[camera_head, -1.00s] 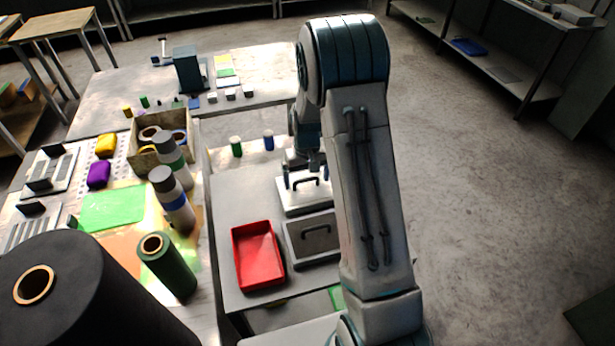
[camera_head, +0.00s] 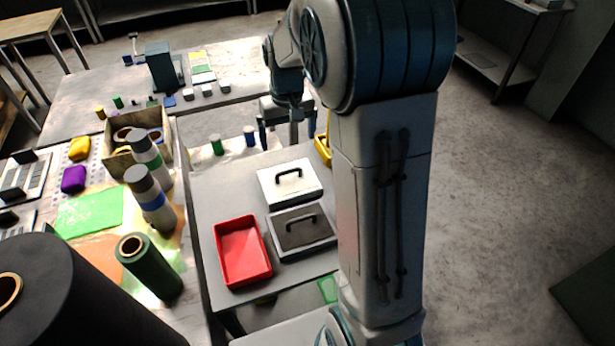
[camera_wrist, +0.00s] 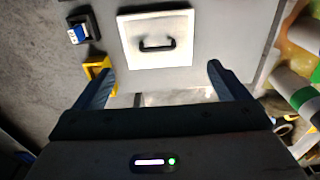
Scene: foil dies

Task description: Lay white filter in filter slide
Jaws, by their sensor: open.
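The white filter (camera_head: 273,195), a flat white square with a black bar handle, lies flat on the grey table. It also shows in the wrist view (camera_wrist: 135,52), at the top centre. My gripper (camera_head: 287,134) is open and empty, above the table's far end and apart from the filter. In the wrist view my gripper's two fingers (camera_wrist: 160,68) stand wide apart, with the filter beyond their tips. I cannot tell for sure which thing is the filter slide. A yellow frame (camera_wrist: 97,67) sits left of the filter in the wrist view, partly hidden by a finger.
A grey plate with a black handle (camera_head: 318,244) lies right in front of the white filter. A red tray (camera_head: 221,232) is left of it. Green (camera_head: 216,146) and blue (camera_head: 249,138) cylinders stand at the far left edge. A dark box (camera_wrist: 93,22) is beside the yellow frame.

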